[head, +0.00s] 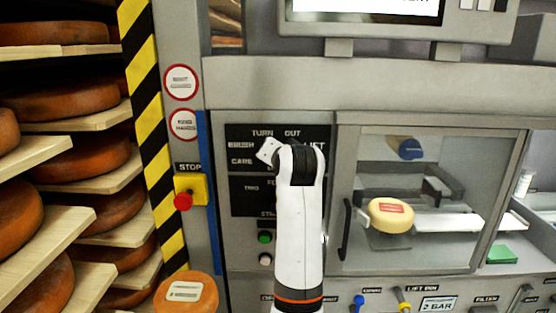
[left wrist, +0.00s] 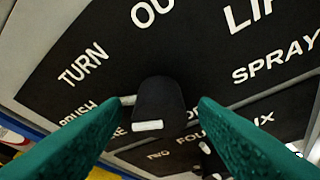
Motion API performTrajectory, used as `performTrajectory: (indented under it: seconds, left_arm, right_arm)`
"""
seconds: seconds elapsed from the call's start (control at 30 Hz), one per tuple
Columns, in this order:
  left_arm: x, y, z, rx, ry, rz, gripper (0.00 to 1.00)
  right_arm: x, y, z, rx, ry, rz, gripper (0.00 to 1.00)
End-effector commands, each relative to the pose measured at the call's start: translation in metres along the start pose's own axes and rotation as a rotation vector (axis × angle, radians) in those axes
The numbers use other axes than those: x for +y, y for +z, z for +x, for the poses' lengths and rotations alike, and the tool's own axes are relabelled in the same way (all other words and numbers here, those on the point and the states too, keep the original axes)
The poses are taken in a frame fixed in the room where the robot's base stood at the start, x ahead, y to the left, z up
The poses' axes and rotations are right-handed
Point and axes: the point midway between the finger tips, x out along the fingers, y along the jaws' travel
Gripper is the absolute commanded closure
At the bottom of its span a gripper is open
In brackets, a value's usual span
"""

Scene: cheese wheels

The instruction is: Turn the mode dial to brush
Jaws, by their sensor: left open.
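The mode dial (left wrist: 160,96) is a black knob with a white bar on its face, in the left wrist view. TURN and OUT are printed above it, LIFT and SPRAY to the right, BRUSH (left wrist: 78,112) to the left. A short white mark shows at the knob's left side. I cannot tell for sure which word the dial points to. My left gripper (left wrist: 158,113) is open, its green fingers on either side of the knob with gaps visible. In the head view my white arm hides the dial and the fingers. My right gripper is not in view.
The dark label panel (head: 241,160) has a second set of labels below. Green and white buttons (head: 265,239) sit lower. A red stop button (head: 183,201) is to the left. A windowed chamber (head: 432,256) with a cheese wheel (head: 390,217) is to the right. Cheese shelves (head: 85,182) stand far left.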

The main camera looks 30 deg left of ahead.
Motion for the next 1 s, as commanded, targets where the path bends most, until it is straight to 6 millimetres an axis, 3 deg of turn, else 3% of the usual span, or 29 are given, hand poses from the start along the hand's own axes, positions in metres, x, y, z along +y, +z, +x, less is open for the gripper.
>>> performTrajectory:
  seconds: [0.5, 0.7, 1.0]
  left_arm:
    - [-0.002, -0.001, -0.097, -0.002, -0.003, -0.002, 0.46]
    - [-0.001, -0.001, -0.113, -0.001, -0.002, -0.001, 0.46]
    - [-0.001, -0.001, -0.115, 0.001, -0.002, 0.0, 0.46]
  right_arm:
    - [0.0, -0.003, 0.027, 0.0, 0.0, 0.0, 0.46]
    - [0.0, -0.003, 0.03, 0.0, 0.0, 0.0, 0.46]
    - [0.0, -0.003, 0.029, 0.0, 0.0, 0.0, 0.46]
